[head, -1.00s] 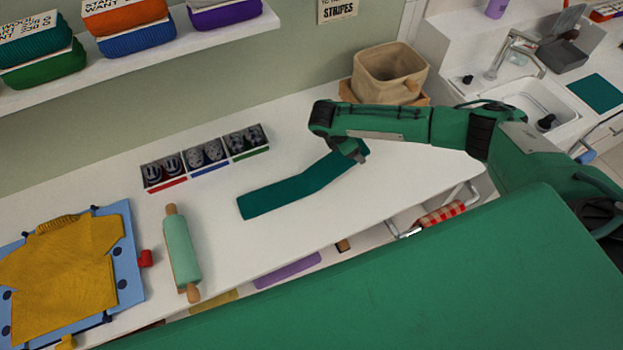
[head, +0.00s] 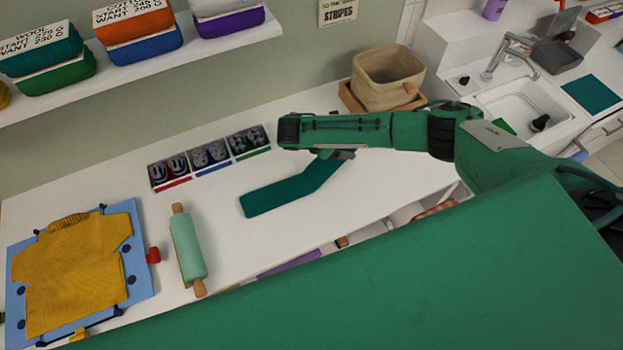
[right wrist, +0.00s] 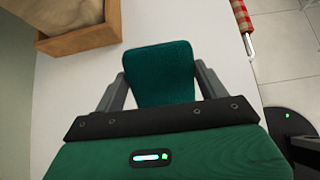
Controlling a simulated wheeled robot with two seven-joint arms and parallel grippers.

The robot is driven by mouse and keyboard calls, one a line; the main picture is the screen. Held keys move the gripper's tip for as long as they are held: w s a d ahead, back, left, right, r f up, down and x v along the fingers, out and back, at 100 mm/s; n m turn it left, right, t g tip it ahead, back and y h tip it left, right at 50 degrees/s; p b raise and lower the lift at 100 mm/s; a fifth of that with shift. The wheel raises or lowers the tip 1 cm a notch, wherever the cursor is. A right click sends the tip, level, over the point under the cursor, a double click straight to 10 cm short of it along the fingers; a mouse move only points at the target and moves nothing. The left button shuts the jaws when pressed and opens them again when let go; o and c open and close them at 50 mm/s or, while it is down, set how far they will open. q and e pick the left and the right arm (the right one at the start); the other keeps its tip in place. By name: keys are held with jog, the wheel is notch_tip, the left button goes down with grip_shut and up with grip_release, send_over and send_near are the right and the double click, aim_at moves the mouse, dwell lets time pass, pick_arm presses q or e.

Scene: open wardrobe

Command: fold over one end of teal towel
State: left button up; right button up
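The teal towel (head: 275,197) is a narrow strip on the white counter. Its left part lies flat and its right part bends up toward my right gripper (head: 336,156). In the right wrist view the towel's end (right wrist: 160,65) is between the two fingers of my right gripper (right wrist: 163,78), which are spread to about the towel's width and meet its side edges. My arm hides the tip of that end in the head view. My left gripper is not in view.
A mint rolling pin (head: 188,245) and a yellow shirt (head: 70,265) on a blue board lie to the left. A sock tray (head: 210,158) is behind the towel. A beige basket (head: 388,75) stands at the back. The counter (head: 390,185) right of the towel is clear.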

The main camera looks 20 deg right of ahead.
jog(key=shift+d, duration=0.1)
jog(key=a+r+h+p, duration=0.1)
jog(key=a+r+p, duration=0.1)
jog(key=shift+s+a+h, duration=0.1)
jog(key=shift+a+h, duration=0.6)
jog(key=shift+a, duration=0.05)
jog(key=shift+a+r+p, duration=0.1)
jog(key=shift+a+p, duration=0.05)
jog(key=shift+p, duration=0.3)
jog(key=a+h, duration=0.1)
jog(key=a+h+p, duration=0.1)
jog(key=a, duration=0.1)
jog(key=shift+s+a+r, duration=0.1)
jog(key=shift+s+r, duration=0.05)
jog(key=shift+r, duration=0.35)
